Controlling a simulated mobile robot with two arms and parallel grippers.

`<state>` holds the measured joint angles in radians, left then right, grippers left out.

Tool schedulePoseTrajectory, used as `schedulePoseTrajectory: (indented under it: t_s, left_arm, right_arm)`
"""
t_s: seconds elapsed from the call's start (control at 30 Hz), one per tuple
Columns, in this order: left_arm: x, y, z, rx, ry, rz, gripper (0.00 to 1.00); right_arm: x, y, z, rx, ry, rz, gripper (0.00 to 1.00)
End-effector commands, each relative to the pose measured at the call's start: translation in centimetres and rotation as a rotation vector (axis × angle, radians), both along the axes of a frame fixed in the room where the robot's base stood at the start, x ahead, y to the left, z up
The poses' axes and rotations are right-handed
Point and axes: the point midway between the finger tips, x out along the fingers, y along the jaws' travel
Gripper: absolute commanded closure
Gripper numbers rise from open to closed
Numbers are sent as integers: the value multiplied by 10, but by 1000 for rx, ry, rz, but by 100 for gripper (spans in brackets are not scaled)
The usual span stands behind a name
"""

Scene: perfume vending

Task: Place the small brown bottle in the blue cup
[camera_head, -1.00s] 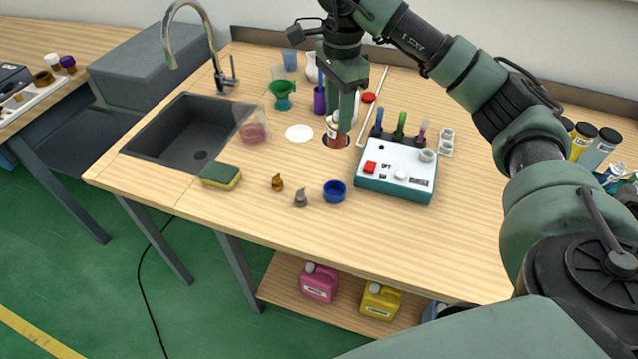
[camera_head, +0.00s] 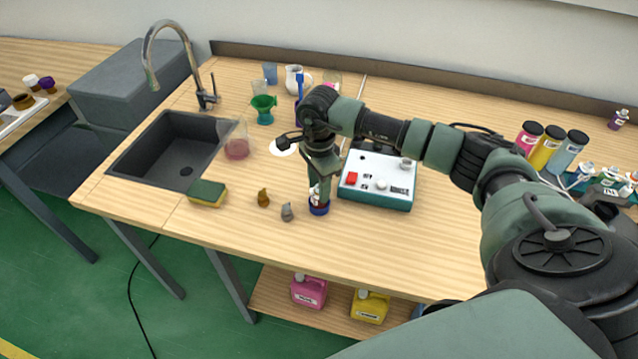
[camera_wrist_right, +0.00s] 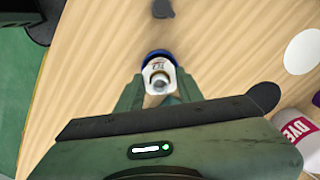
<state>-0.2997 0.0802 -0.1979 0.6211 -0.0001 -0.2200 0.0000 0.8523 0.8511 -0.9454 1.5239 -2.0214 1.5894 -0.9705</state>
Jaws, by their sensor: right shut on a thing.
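The small brown bottle (camera_wrist_right: 158,70), with a white label, is between the fingers of my right gripper (camera_head: 319,193), which is shut on it. The blue cup (camera_head: 319,209) stands on the table directly below the bottle. In the right wrist view the cup's blue rim (camera_wrist_right: 158,53) shows just behind the bottle. The bottle's lower end is at or over the cup's opening; I cannot tell whether it touches the bottom. My fingers partly hide the bottle in the head view. My left gripper is not in view.
A white and teal device (camera_head: 378,181) is close on the right. A sponge (camera_head: 207,194) and the sink (camera_head: 170,150) are farther left. The table front is clear.

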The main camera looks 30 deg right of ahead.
Motion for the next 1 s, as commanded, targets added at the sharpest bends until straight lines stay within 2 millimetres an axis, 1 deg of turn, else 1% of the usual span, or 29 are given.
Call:
schedulePoseTrajectory:
  t_s: [0.23,0.37,0.4,0.43,0.47,0.77,0.83,0.93,1.0]
  left_arm:
    - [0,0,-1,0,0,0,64]
    - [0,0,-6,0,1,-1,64]
    - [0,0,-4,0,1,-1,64]
    - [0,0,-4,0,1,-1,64]
    - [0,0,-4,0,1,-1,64]
    - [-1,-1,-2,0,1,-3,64]
    - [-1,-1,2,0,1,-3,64]
    - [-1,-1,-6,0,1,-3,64]
    - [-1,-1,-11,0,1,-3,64]
  right_arm:
    - [0,0,-1,0,0,0,100]
    - [0,0,-6,0,0,0,100]
    - [0,0,-4,0,0,0,52]
    - [0,0,-4,0,0,0,44]
    - [0,0,-4,0,0,0,42]
    - [0,0,-2,0,0,0,42]
    - [0,0,1,0,0,0,42]
    - [1,0,9,0,-4,1,42]
    - [1,0,22,0,-5,2,42]
